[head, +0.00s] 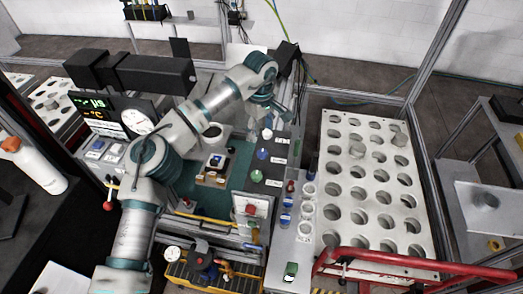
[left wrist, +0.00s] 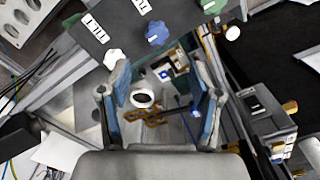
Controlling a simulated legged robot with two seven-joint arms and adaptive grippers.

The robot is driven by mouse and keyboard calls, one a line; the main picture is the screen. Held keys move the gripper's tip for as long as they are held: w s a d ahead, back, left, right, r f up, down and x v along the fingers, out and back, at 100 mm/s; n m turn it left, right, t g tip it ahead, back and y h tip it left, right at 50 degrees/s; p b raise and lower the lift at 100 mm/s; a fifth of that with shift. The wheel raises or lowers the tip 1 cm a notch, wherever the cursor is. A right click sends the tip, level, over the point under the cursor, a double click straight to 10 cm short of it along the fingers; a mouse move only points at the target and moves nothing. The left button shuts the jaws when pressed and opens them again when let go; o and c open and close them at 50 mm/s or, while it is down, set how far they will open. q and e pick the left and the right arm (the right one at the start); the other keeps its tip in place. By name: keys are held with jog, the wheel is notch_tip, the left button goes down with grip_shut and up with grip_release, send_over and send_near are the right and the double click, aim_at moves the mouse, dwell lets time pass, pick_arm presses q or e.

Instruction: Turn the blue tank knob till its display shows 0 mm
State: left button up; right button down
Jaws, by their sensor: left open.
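The blue tank knob (head: 262,154) sits on a dark panel, between a white knob (head: 267,134) and a green knob (head: 257,175). A small white display (head: 277,160) lies beside it; its digits are too small to read. In the left wrist view the blue knob (left wrist: 157,32) is near the top, beyond the fingertips, with a display (left wrist: 141,6) above it. My left gripper (head: 275,112) is at the panel's far end, above the white knob in the picture. It also shows in the left wrist view (left wrist: 158,78), open and empty, apart from the blue knob.
A white rack with round holes (head: 332,165) stands at the right, behind a red rail (head: 400,263). A yellow-edged box (head: 190,279) is at the front. Dark instruments (head: 140,72) stand at the left. Metal frame posts border the area.

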aim_at(262, 152)
pick_arm(q)
jog(key=f, duration=0.6)
jog(key=d+f, duration=0.1)
jog(key=f, duration=0.3)
jog(key=shift+w+p, duration=0.1)
jog(key=shift+p, duration=0.3)
jog(key=shift+w+a+f, duration=0.1)
jog(key=shift+f, duration=0.1)
jog(key=shift+a, duration=0.2)
jog(key=shift+c, duration=0.9)
jog(key=c, duration=0.8)
jog(key=shift+c, duration=0.7)
